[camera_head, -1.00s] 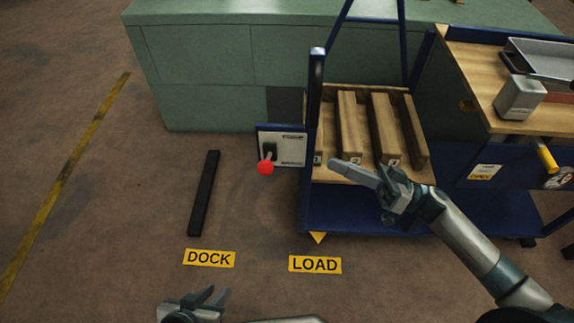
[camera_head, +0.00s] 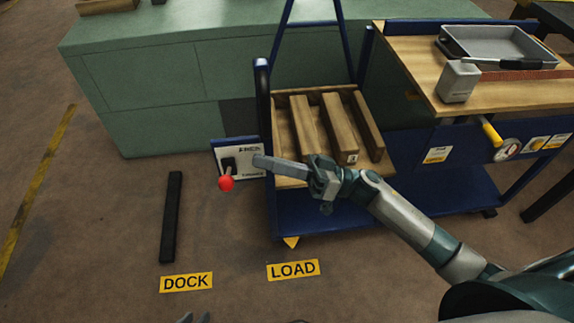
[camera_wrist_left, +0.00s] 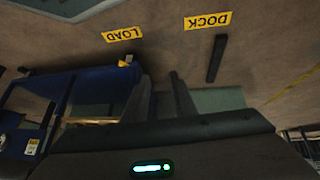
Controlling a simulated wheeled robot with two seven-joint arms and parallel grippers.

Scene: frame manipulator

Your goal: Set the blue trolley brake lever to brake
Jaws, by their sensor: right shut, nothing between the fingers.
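The blue trolley (camera_head: 330,218) stands in the middle with a white-faced lever panel (camera_head: 253,173) on its left side. The brake lever has a red ball knob (camera_head: 226,183) and points down and outward from the panel's dark slot. The panel's lettering above and below is too small to read surely. My right gripper (camera_head: 257,161) is shut and empty, its tip over the panel, just up and right of the knob; I cannot tell whether it touches anything. My left gripper (camera_head: 195,319) barely shows at the bottom edge. In the left wrist view its fingers (camera_wrist_left: 160,92) are apart and empty.
Wooden blocks (camera_head: 310,130) sit in the trolley's tray. A green cabinet (camera_head: 150,90) stands behind, and a workbench (camera_head: 400,60) with a grey tray (camera_head: 500,48) is at right. A black bar (camera_head: 171,215) and yellow DOCK (camera_head: 186,283) and LOAD (camera_head: 292,270) labels lie on the floor.

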